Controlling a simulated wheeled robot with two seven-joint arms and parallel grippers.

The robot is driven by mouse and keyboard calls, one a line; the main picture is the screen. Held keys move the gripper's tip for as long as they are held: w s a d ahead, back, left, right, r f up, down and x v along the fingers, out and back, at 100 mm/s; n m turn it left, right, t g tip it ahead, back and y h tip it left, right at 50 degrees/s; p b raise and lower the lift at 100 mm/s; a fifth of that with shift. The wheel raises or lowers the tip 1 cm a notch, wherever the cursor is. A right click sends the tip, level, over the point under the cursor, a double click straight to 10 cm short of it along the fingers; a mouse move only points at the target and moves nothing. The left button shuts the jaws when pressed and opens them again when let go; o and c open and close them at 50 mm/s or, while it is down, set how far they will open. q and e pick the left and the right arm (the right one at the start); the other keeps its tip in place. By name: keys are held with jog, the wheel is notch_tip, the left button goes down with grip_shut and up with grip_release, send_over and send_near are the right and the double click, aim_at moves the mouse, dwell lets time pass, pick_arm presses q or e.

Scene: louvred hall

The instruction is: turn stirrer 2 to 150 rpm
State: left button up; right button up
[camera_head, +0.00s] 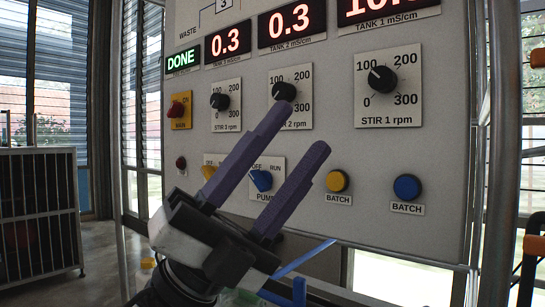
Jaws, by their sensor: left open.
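The stirrer 2 knob (284,91) is a round black dial on a white plate (303,116) marked 0, 100, 200 and 300, labelled "2 rpm" where the text shows. Its white mark points to the upper left, roughly toward 100; the exact reading is too small to tell. My left gripper (303,128) is open and empty, with two long purple fingers slanting up to the right. The upper fingertip overlaps the lower part of the stirrer 2 plate in the picture, just below the knob. I cannot tell whether it touches. My right gripper is not in view.
The stirrer 3 knob (220,101) is to the left and the stirrer 1 knob (382,79) to the right. Below are a blue pump switch (261,180), a yellow button (337,181) and a blue button (407,187). A metal post (499,150) stands right of the panel.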

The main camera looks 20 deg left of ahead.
pick_arm(q)
jog(key=s+d+r+m+g, duration=0.2)
jog(key=s+d+m+g, duration=0.4)
jog(key=m+g, duration=0.6)
jog(key=n+t+y, duration=0.3)
jog(key=t+y, duration=1.1)
jog(key=y, duration=0.4)
send_near(279, 90)
jog(key=p+x, duration=0.2)
jog(key=x, duration=0.5)
jog(key=shift+w+r, duration=0.1)
jog(key=shift+w, duration=0.05)
jog(key=shift+w+d, duration=0.2)
jog(key=shift+w, duration=0.2)
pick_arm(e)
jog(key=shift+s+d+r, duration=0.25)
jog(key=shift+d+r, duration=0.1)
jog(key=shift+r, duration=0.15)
pick_arm(q)
jog(key=c, duration=1)
